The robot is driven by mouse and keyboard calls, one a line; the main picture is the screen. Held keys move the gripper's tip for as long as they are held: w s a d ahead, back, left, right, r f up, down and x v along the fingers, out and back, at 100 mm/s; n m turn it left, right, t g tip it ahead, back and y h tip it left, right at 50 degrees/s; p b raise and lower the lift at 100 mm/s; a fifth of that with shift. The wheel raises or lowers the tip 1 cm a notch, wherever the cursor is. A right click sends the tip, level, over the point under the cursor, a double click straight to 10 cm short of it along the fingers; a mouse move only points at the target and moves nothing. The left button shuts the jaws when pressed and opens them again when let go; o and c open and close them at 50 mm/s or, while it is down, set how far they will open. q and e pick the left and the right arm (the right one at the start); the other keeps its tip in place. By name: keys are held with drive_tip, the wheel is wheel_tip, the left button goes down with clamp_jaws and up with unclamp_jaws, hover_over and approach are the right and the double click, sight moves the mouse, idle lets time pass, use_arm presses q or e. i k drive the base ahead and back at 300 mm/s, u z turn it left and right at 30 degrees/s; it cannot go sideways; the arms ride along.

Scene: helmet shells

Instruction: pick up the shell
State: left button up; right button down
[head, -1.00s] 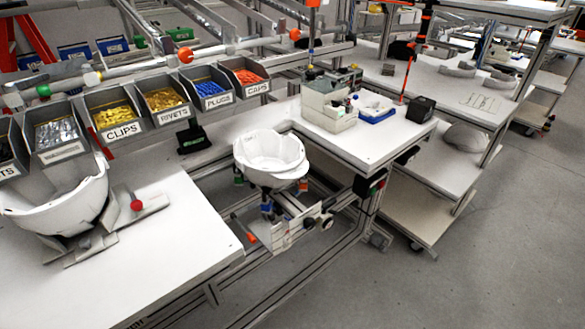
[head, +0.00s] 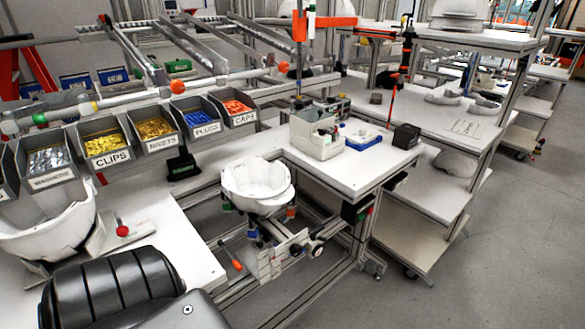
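A white helmet shell (head: 258,184) sits open side up on a fixture with coloured clamps, in the gap between two white benches in the middle of the head view. A second white shell (head: 45,232) rests on a grey holder at the left edge, partly cut off. Neither gripper shows.
Labelled bins, one of them marked CLIPS (head: 105,148), line the back of the left bench. A grey machine (head: 317,133), a blue and white tray (head: 362,135) and a black box (head: 406,136) stand on the right bench. Grey floor (head: 500,240) is clear at right.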

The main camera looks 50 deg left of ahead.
sight(254, 185)
drive_tip(key=i, duration=2.75)
drive_tip(key=u, duration=2.9)
